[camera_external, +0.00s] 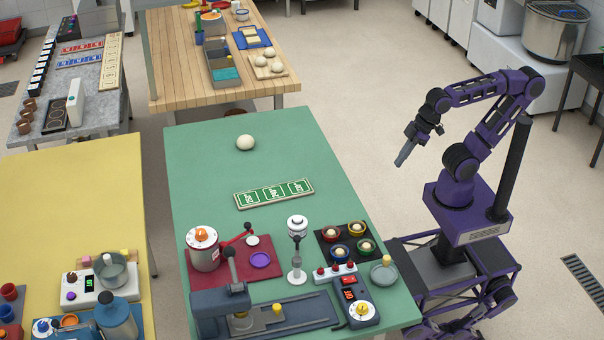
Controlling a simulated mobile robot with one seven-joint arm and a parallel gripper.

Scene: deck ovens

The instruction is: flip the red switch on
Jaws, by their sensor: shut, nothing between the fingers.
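A white strip (334,275) with a few small red knobs or switches (335,267) on top lies near the front right of the green table (210,150). I cannot tell which one is the red switch, or its position. My gripper (401,160) is shut and empty, pointing down and left. It is raised beyond the table's right edge, with floor behind it in the picture, well apart from the strip.
A black tray (322,237) with several coloured cups, a white stand (297,262), a small grey dish (384,275) and a red mat (215,280) with a dial pot (203,250) crowd the table's front. A green panel (273,194) and white ball (245,142) lie farther back.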

